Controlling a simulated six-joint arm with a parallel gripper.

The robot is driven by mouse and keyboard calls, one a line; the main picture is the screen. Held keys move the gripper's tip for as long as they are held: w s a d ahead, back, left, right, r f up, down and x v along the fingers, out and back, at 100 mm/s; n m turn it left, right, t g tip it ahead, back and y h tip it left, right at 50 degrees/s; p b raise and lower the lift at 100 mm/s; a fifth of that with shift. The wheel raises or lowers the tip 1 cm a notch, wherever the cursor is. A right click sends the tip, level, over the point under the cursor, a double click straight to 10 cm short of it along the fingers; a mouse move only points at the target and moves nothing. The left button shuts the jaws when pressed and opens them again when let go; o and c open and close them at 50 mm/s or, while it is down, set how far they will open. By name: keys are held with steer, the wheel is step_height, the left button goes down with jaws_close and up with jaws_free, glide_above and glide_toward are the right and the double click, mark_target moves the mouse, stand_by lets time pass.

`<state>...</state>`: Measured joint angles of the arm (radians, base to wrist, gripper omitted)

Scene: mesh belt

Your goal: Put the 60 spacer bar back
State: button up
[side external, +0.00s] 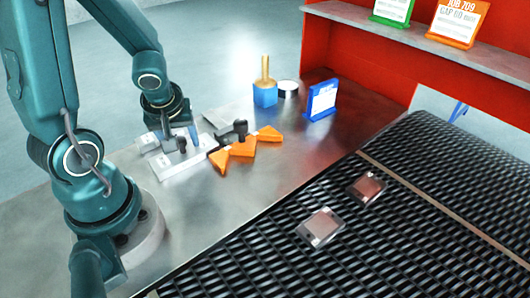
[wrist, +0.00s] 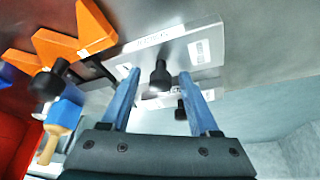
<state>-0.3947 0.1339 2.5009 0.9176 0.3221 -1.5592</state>
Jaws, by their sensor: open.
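My gripper (wrist: 160,74) is open, its two blue fingers on either side of a black knob (wrist: 161,82) in the wrist view. The knob stands on a pale metal bar or plate (wrist: 175,52) with white labels, too blurred to read. A second pale bar (wrist: 233,86) with another black knob (wrist: 181,112) lies beside it. In the side external view my gripper (side external: 183,143) is low over the pale metal pieces (side external: 172,170) on the steel table. I cannot tell which piece is the 60 spacer bar.
Orange angled pieces (side external: 221,161) and a black-knobbed part (side external: 239,128) lie just right. The black mesh belt (side external: 400,245) carries two metal blocks (side external: 320,228).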

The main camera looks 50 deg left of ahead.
steer(key=shift+r, duration=0.1)
steer(key=v, duration=1.2)
steer(key=d+r+m+t+h, duration=0.1)
steer(key=d+m+t+h, duration=0.2)
steer(key=d+m, duration=0.7)
steer(key=m+h, duration=0.1)
steer(key=m, duration=0.1)
steer(key=shift+d+r+m+t, duration=0.25)
steer(key=shift+r+m+t, duration=0.05)
steer(key=shift+r, duration=0.1)
steer(key=shift+w, duration=0.1)
